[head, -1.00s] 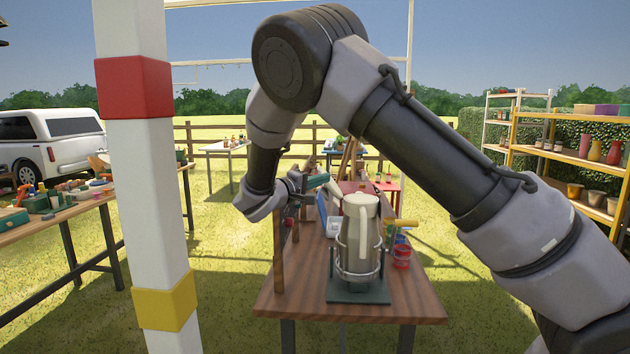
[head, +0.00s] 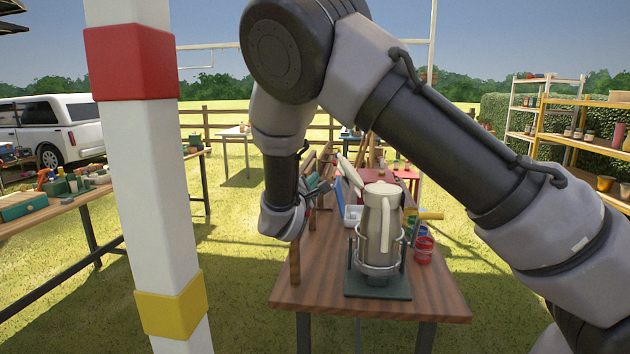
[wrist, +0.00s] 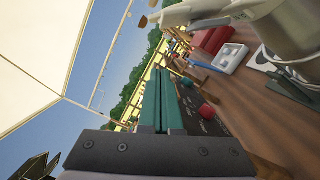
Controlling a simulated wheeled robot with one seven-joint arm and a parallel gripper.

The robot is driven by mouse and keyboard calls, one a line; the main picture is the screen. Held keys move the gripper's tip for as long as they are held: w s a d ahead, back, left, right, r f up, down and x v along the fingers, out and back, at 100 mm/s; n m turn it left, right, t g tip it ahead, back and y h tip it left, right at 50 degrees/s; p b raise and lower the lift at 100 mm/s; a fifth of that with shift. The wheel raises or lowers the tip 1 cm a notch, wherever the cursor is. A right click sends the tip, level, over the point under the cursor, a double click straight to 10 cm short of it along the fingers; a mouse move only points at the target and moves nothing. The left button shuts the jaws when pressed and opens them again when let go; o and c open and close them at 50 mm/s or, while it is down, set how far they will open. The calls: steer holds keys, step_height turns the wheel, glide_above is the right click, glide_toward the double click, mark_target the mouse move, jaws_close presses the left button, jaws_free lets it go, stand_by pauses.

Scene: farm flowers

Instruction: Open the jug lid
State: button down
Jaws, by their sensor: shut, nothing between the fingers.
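The cream jug (head: 368,225) stands upright in a metal ring holder on a dark base (head: 378,286) on the wooden table. Its handle faces me. A pale slanted piece (head: 349,172) sticks up at its upper left; I cannot tell whether this is the lid or spout. The jug top (head: 382,188) is pale. My gripper (head: 322,186) is left of the jug, apart from it, with its teal fingers shut and empty. In the wrist view, the teal fingers (wrist: 158,72) lie together, and part of the jug (wrist: 287,32) shows at the upper right.
The wooden table (head: 330,292) has a wooden post (head: 295,255) at its left edge. A red pot (head: 423,250) stands right of the jug, and a white tray (head: 353,214) lies behind it. A striped white post (head: 160,200) stands at left.

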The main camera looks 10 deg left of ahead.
mark_target(350, 172)
steer(key=w+d+r, duration=0.2)
steer(key=w+d, duration=0.3)
steer(key=w, duration=0.1)
steer(key=shift+w+r, duration=0.1)
stand_by(0.3)
